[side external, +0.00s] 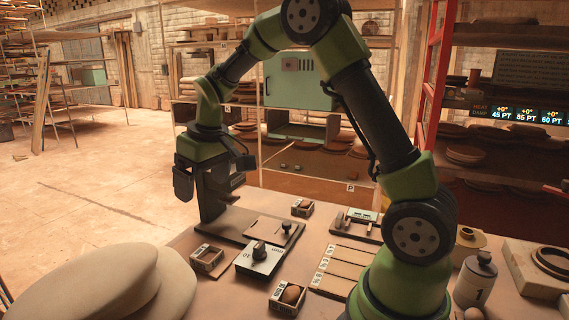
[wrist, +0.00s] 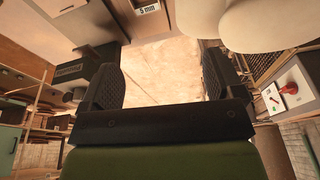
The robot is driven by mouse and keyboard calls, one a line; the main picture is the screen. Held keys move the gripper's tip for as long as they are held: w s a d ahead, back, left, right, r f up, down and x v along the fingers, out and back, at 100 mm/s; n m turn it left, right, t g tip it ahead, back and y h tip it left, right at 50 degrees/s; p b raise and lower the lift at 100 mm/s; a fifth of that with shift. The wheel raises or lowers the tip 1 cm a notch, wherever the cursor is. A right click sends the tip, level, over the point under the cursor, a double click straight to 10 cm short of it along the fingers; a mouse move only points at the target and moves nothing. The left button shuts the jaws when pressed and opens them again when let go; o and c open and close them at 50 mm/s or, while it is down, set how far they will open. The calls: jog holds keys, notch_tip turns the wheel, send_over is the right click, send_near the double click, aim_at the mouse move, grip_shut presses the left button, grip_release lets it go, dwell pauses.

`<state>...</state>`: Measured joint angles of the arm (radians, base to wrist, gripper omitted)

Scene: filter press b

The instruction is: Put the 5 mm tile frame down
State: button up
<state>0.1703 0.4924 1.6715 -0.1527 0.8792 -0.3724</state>
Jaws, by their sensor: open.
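The 5 mm tile frame (side external: 207,260) is a small, open, box-like frame with a pale label. It stands on the table at the front left, just in front of the dark press (side external: 212,200). In the wrist view its "5 mm" label (wrist: 148,9) shows at the top edge, and the rest of the frame is partly cut off. My gripper (side external: 214,178) is up at the top of the press, above and apart from the frame. In the wrist view my gripper's fingers (wrist: 163,85) are wide apart with nothing between them.
Pale rounded sacks (side external: 125,285) lie at the table's left front. A box with a dark knob (side external: 262,258) stands right of the frame. Two more small frames, one behind (side external: 302,207) and one in front (side external: 287,298), hold brown lumps. A slotted rack (side external: 345,268) lies right.

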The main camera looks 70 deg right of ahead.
jog(key=s+a+r+m+t, duration=0.25)
jog(key=s+a+r, duration=0.25)
jog(key=s+r, duration=0.6)
jog(key=s+a+f+t+y, duration=0.1)
jog(key=s+a+t, duration=0.1)
jog(key=s, duration=0.8)
jog(key=shift+s+a+y, duration=0.25)
jog(key=shift+a+y, duration=0.15)
jog(key=shift+a, duration=0.1)
jog(key=shift+m, duration=0.25)
